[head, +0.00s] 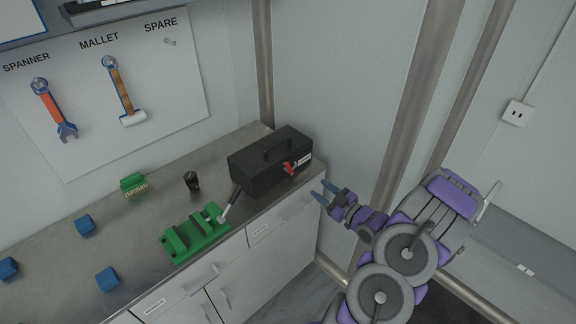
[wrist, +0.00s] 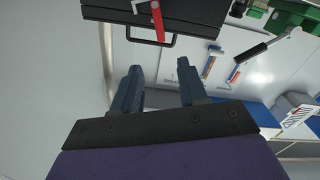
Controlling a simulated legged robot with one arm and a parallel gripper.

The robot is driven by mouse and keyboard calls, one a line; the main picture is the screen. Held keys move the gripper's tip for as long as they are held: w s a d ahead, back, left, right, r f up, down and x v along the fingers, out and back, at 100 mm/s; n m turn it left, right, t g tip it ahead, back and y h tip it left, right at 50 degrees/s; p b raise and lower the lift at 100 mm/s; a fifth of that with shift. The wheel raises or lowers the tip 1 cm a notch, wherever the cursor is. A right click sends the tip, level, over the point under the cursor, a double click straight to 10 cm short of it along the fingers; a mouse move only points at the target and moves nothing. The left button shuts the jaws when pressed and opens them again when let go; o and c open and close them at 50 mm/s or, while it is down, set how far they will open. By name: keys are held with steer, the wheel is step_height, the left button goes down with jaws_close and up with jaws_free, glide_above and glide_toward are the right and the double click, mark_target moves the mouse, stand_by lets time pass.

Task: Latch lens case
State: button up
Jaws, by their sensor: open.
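The black lens case (head: 255,166) stands closed at the right end of the metal workbench, with a carry handle on its lid. I cannot tell whether the latch is fastened. My gripper (head: 322,193) is open and empty, just off the bench's right end and apart from the case. Its two blue fingers (wrist: 160,66) point toward the latch side.
A dark cup (head: 191,181), a green block (head: 132,184) and blue cubes (head: 85,225) lie further left. A tool board (head: 160,75) hangs behind. The wall panel (head: 335,90) is close behind my gripper.

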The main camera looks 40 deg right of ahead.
mark_target(289, 167)
steer(key=w, duration=0.5)
steer(key=w+a+b, duration=0.1)
steer(key=w, duration=0.5)
steer(key=w+b, duration=0.1)
steer(key=w, duration=0.4)
steer(key=shift+w+a+f, duration=0.1)
steer(key=shift+w+a, duration=0.05)
steer(key=shift+w, duration=0.1)
steer(key=shift+c, duration=0.2)
jaws_close()
